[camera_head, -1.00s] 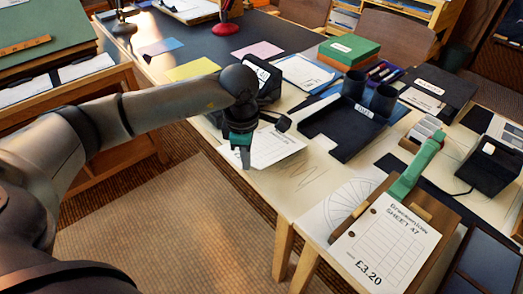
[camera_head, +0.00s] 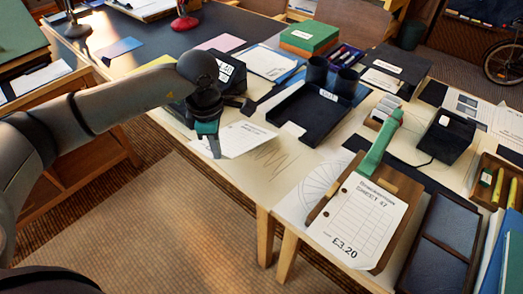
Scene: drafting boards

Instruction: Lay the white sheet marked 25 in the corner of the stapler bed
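A white sheet (camera_head: 246,138) with small print lies on the near left part of the pale table; its number is too small to read. My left gripper (camera_head: 214,151) points down at its left edge, with teal on the fingers. I cannot tell whether it pinches the paper. The stapler is a green arm (camera_head: 380,146) over a brown wooden bed (camera_head: 405,187) at the right. A larger white sheet (camera_head: 355,222), seemingly marked 47, with £3.20 at its foot, lies on the bed's near part. My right gripper is not in view.
A black tray (camera_head: 309,116) stands between the small sheet and the stapler, with dark cups (camera_head: 346,82) behind. A black labelled box (camera_head: 229,72) is behind my gripper. Pale table with pencil marks (camera_head: 268,160) is clear in front.

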